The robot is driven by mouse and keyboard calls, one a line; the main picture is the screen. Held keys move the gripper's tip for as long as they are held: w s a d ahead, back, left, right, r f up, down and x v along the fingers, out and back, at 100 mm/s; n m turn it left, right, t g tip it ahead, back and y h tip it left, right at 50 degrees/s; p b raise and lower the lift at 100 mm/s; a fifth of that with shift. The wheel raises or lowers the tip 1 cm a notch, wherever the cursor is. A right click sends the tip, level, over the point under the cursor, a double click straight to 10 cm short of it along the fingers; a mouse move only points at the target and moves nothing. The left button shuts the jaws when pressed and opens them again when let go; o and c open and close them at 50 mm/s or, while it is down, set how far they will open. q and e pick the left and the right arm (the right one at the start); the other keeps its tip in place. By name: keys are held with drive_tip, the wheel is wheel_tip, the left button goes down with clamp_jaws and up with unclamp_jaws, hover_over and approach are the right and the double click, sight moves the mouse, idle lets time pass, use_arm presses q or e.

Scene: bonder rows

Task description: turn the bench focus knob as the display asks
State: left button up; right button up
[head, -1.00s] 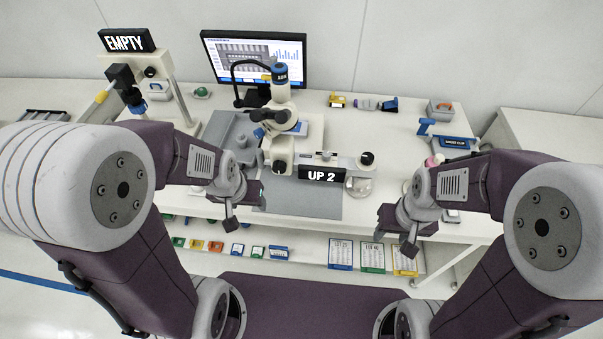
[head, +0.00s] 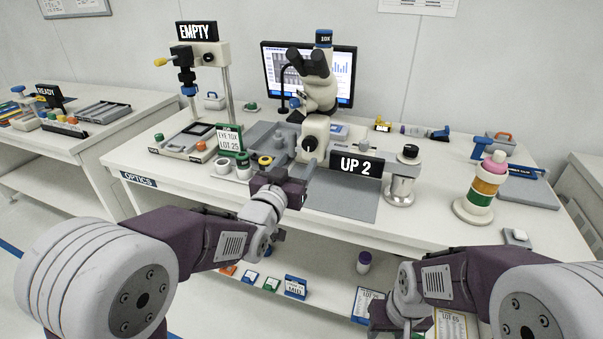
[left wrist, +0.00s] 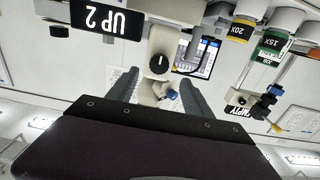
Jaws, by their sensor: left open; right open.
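The bench microscope (head: 318,95) stands at the middle of the bench. Its focus knob (head: 310,143) is a dark round knob low on the white body; in the left wrist view the knob (left wrist: 159,63) shows upside down with a pale pointer line. The black display (head: 357,165) beside it reads "UP 2". My left gripper (head: 283,168) is open in front of the microscope, a little left of and below the knob. In the left wrist view its two grey fingers lie either side of the knob's line, apart from it. My right gripper (head: 398,318) is open, low in front of the bench.
A stand with an "EMPTY" sign (head: 197,31) is further left. A metal post with a black top (head: 403,175) and stacked coloured rings (head: 482,188) stand right. The grey mat (head: 345,196) has bare room.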

sight(308, 144)
use_arm(q)
drive_tip(key=p+x, duration=0.1)
drive_tip(key=x, duration=0.7)
drive_tip(key=shift+w+d+r, duration=0.15)
drive_tip(key=shift+w, duration=0.2)
clamp_jaws()
